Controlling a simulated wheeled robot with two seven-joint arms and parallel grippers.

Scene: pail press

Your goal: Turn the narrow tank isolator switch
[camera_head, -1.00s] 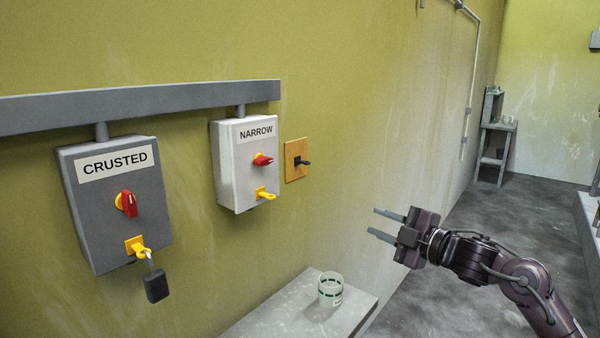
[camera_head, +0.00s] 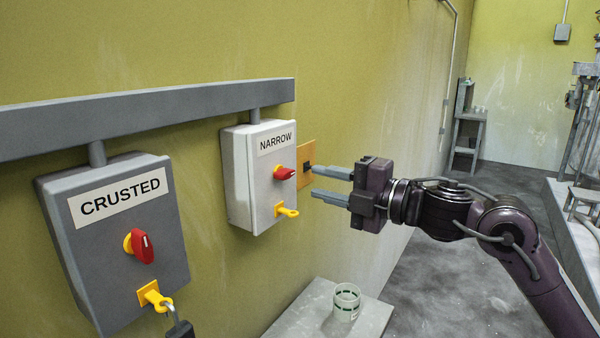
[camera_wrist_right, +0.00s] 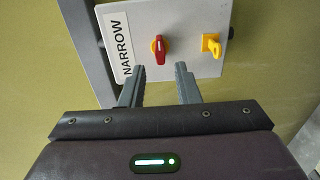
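The NARROW box (camera_head: 240,180) is a pale grey box on the wall. It carries a red switch handle (camera_head: 285,174) on a yellow base, and a yellow hasp (camera_head: 287,211) without a padlock below it. My right gripper (camera_head: 313,181) is open and empty, to the right of the box, with its fingers pointing at it. In the right wrist view the red handle (camera_wrist_right: 159,48) stands ahead, between the lines of the two open fingers (camera_wrist_right: 158,77), apart from them. My left gripper is out of view.
The dark grey CRUSTED box (camera_head: 95,245), with its own red switch (camera_head: 139,246) and a padlock (camera_head: 180,328), hangs at left. An orange plate (camera_head: 305,155) is behind my right fingertips. A glass jar (camera_head: 346,302) stands on a ledge (camera_head: 300,318) below.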

